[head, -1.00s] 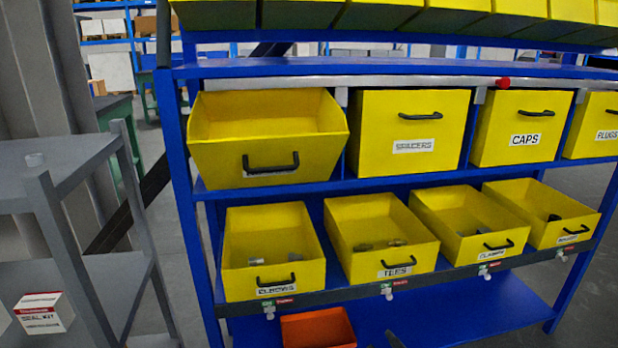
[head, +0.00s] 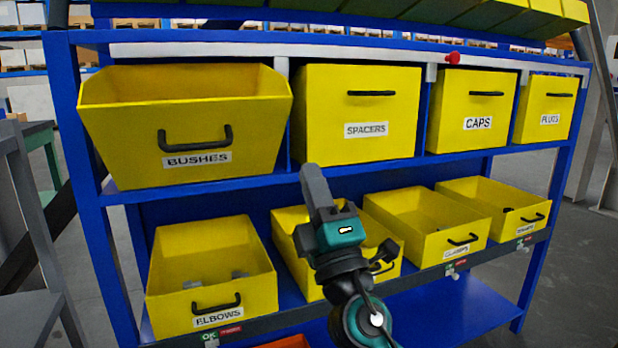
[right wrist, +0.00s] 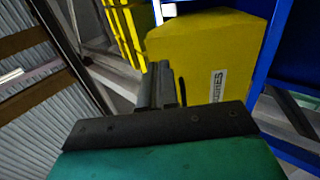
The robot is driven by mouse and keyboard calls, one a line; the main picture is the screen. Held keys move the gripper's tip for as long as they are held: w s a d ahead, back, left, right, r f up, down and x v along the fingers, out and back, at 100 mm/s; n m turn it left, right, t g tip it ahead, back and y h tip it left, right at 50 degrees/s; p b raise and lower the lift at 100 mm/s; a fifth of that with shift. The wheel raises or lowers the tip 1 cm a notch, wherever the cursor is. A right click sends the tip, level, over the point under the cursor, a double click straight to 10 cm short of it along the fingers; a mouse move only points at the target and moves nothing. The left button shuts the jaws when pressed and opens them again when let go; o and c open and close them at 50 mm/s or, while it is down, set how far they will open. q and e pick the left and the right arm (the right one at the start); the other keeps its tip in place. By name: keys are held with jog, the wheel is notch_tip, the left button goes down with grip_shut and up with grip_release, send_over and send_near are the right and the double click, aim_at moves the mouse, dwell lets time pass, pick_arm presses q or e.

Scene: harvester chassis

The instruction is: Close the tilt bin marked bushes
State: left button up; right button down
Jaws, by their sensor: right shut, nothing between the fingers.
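The tilt bin marked BUSHES (head: 185,125) is yellow, at the left end of the upper shelf row in the head view. It is tilted forward and open at the top, with a black handle (head: 195,138) above its label. My right gripper (head: 314,180) is in front of the shelf, right of and below the bushes bin, apart from it. It is shut and empty. In the right wrist view the shut fingers (right wrist: 162,85) point toward a yellow bin (right wrist: 205,55) whose label I cannot fully read. My left gripper is not in view.
The SPACERS (head: 357,112), CAPS (head: 473,108) and PLUGS (head: 546,106) bins stand upright and closed to the right. Open bins, including ELBOWS (head: 212,280), sit on the lower row; my right arm partly covers one. A grey rack (head: 30,220) stands at the left.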

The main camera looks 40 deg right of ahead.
aim_at(289, 111)
jog(key=p+x, duration=0.4)
jog(key=x, duration=0.5)
jog(key=shift+w+d+r, duration=0.1)
jog(key=shift+w+r, duration=0.2)
jog(key=shift+w+d+r, duration=0.1)
jog(key=shift+w+r, duration=0.05)
jog(key=shift+w, duration=0.2)
jog(key=shift+p, duration=0.35)
